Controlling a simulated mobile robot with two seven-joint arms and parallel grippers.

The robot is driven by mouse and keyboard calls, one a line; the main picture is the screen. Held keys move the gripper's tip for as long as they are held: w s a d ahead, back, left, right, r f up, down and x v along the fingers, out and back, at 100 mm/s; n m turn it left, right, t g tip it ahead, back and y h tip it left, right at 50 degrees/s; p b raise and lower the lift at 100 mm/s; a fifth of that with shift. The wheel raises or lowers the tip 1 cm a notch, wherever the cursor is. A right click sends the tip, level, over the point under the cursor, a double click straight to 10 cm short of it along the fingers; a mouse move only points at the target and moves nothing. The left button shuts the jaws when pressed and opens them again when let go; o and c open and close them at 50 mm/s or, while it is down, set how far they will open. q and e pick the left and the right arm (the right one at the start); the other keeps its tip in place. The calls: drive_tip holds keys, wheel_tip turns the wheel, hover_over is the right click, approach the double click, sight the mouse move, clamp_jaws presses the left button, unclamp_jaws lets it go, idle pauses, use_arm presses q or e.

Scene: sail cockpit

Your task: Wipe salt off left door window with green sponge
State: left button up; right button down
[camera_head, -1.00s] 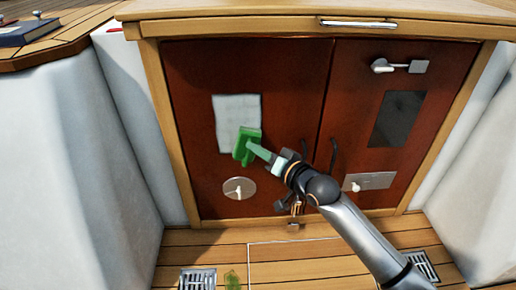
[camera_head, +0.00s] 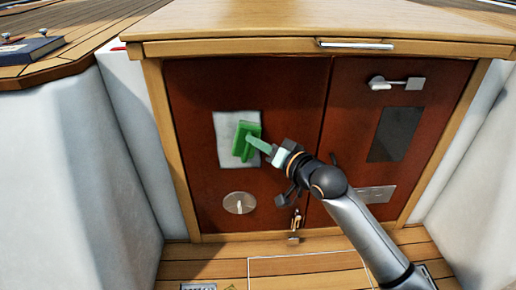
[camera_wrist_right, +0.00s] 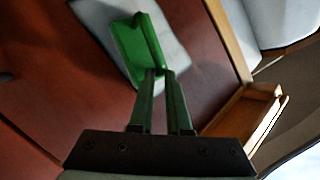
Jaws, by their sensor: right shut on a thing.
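The left door window (camera_head: 226,125) is a pale, whitish pane in the left reddish-brown door, and it also shows in the right wrist view (camera_wrist_right: 172,40). The green sponge (camera_head: 247,137) is over the right part of this pane; whether it touches the glass I cannot tell. My right gripper (camera_head: 262,146) comes in from the lower right and is shut on the sponge. In the right wrist view the sponge (camera_wrist_right: 130,50) sits at the fingertips, and the fingers (camera_wrist_right: 158,85) are close together. My left gripper is not in view.
The right door has a dark window (camera_head: 396,134) and a latch handle (camera_head: 398,83). A round plate (camera_head: 239,203) is below the pale window. White side walls (camera_head: 70,170) flank the doors.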

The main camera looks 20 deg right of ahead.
drive_tip(key=shift+r, duration=4.15)
drive_tip(key=shift+a+f+b, duration=1)
drive_tip(key=shift+f+b, duration=0.55)
drive_tip(key=shift+f, duration=3.35)
drive_tip(key=shift+a+f+b, duration=0.95)
drive_tip(key=shift+f+b, duration=0.6)
drive_tip(key=shift+f, duration=3.3)
wheel_tip(320, 180, up, 19)
drive_tip(key=p, duration=0.6)
drive_tip(key=shift+w, duration=0.4)
